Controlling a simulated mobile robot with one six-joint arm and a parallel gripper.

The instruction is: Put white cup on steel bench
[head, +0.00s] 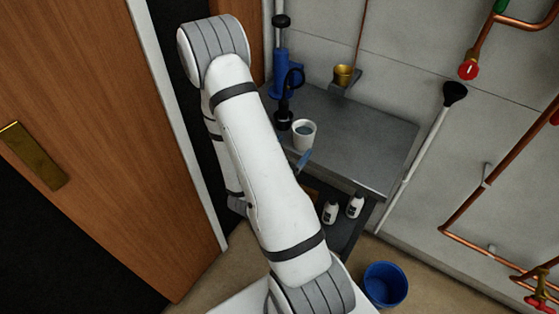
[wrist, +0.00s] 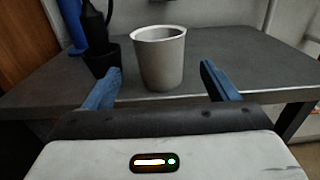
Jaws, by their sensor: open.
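The white cup (head: 303,134) stands upright on the grey steel bench (head: 365,148), near the bench's front left part. In the wrist view the cup (wrist: 160,58) shows between and beyond my two blue fingertips. My gripper (wrist: 163,88) is open and nothing is held in it. In the head view one blue finger of my gripper (head: 304,159) shows just in front of the cup; the rest is hidden behind my arm. The bench top also fills the middle of the wrist view (wrist: 255,65).
A blue pump-like tool with a black base (head: 284,80) stands left of the cup, close to it. A brass cup (head: 343,75) sits on a wall bracket behind. White bottles (head: 355,206) stand on the lower shelf. The bench's right side is clear. A blue bucket (head: 386,284) is on the floor.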

